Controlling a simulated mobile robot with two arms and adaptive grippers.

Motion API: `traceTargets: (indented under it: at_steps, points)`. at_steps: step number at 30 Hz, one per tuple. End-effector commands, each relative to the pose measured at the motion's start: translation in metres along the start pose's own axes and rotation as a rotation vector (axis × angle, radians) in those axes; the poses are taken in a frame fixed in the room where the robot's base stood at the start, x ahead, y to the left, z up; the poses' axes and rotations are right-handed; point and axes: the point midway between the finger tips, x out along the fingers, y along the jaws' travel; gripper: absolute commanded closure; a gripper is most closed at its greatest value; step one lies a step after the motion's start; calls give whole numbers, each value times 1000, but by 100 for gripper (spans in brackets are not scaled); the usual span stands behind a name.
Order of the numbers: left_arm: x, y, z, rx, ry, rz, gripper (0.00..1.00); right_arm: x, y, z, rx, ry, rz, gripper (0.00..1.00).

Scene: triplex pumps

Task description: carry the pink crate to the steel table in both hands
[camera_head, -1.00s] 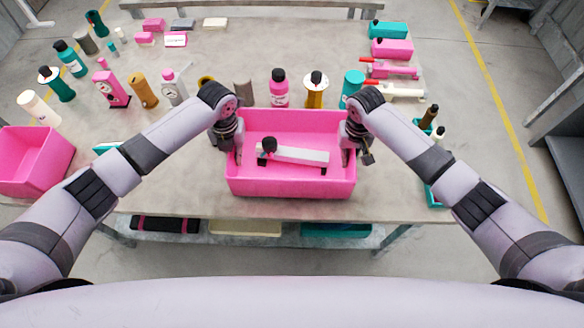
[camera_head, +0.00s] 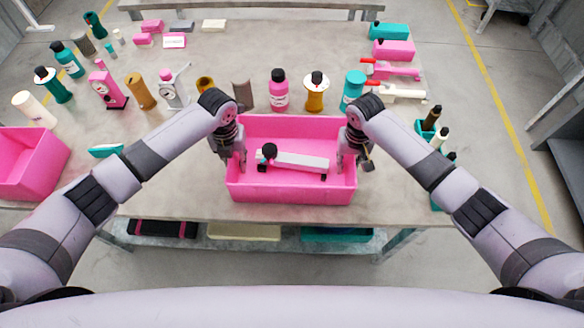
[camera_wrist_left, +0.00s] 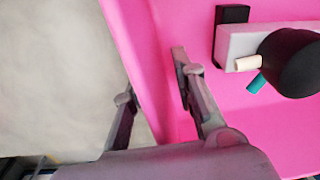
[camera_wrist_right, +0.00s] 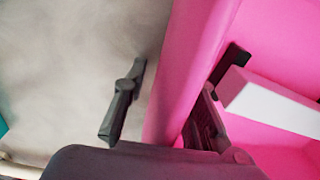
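The pink crate (camera_head: 290,195) stands near the front edge of the worktop (camera_head: 170,195). A white part with a black knob (camera_head: 300,161) lies inside it. My left gripper (camera_head: 233,163) is at the crate's left wall. In the left wrist view its fingers are apart, one outside the wall (camera_wrist_left: 143,70) and one inside, with gaps showing. My right gripper (camera_head: 353,165) is at the right wall. In the right wrist view its fingers straddle that wall (camera_wrist_right: 185,70), spread apart. I cannot tell which surface is the steel table.
Another pink crate (camera_head: 35,165) sits at the worktop's left end. Bottles and several tools stand behind the carried crate, including a pink bottle (camera_head: 279,92) and a teal cylinder (camera_head: 353,88). A teal holder with dark bottles (camera_head: 432,125) is at right. The floor at right (camera_head: 490,130) is clear.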

Motion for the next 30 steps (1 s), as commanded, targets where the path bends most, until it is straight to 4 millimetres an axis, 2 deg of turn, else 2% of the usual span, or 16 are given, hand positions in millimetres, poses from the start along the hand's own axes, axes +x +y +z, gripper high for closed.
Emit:
traceTargets:
  at_steps: [5, 15, 21, 26, 30]
  points:
    - [-11, 0, 1, 0, -2, 0, 74, 0, 0, 0, 0, 0, 0, 74]
    - [-80, 0, 2, 1, -5, -1, 74, 0, 0, 0, 0, 0, 0, 74]
    - [-110, 0, 1, 1, -1, 0, 74, 0, 0, 0, 0, 0, 0, 74]
    - [-119, 0, 0, -1, 0, 0, 74, -3, 0, 0, 0, 1, 0, 74]
    - [-120, 0, 0, -1, 0, 0, 74, -20, 0, -1, -1, 3, -1, 74]
